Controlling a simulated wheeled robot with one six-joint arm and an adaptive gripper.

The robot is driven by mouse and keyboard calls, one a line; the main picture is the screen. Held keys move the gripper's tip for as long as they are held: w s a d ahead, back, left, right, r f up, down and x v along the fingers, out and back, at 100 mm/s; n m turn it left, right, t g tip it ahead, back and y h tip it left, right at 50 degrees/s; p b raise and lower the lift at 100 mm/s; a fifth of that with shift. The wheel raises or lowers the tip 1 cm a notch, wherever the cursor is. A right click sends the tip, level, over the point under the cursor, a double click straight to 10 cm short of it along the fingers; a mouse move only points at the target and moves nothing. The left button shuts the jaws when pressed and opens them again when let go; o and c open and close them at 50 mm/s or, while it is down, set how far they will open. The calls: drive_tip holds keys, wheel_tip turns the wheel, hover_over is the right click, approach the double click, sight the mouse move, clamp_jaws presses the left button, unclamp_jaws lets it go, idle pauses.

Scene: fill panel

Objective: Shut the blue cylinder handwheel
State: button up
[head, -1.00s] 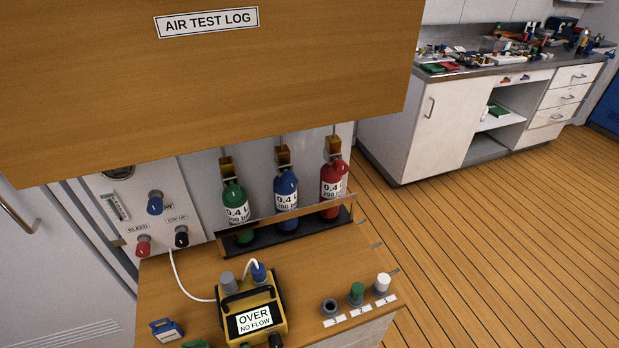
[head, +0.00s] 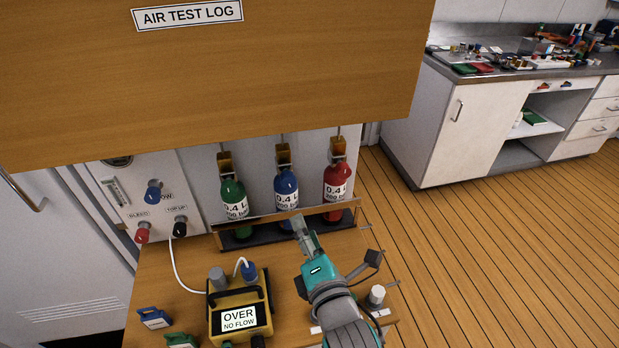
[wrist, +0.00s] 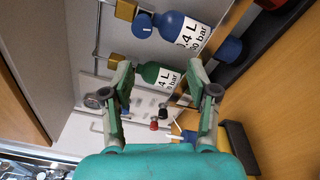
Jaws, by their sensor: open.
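The blue cylinder (head: 287,186) stands upright between the green cylinder (head: 234,198) and the red cylinder (head: 338,179) in the rack. Its brass valve (head: 283,155) is at the top; I cannot make out the handwheel in the head view. In the wrist view the blue cylinder (wrist: 180,27) lies across the top, with its round blue handwheel (wrist: 142,25) at the left end. My gripper (head: 299,222) is in front of the lower part of the blue cylinder, apart from the handwheel. In the wrist view my gripper (wrist: 168,86) is open and empty, with the green cylinder (wrist: 155,73) seen between its fingers.
The wooden AIR TEST LOG board (head: 230,75) overhangs above the cylinders. The rack's front rail (head: 255,218) crosses their lower parts. A yellow meter reading OVER, NO FLOW (head: 239,317) stands on the bench left of my arm. A knob panel (head: 150,205) is at the left.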

sight(289, 183)
drive_tip(key=shift+n, duration=0.8)
drive_tip(key=r+x, duration=0.1)
drive_tip(key=x, duration=0.3)
drive_tip(key=r+x, duration=0.1)
drive_tip(key=x, duration=0.3)
drive_tip(key=r+x, duration=0.1)
drive_tip(key=x, duration=0.3)
drive_tip(key=shift+w+a, duration=0.2)
drive_tip(key=shift+w, duration=0.2)
clamp_jaws()
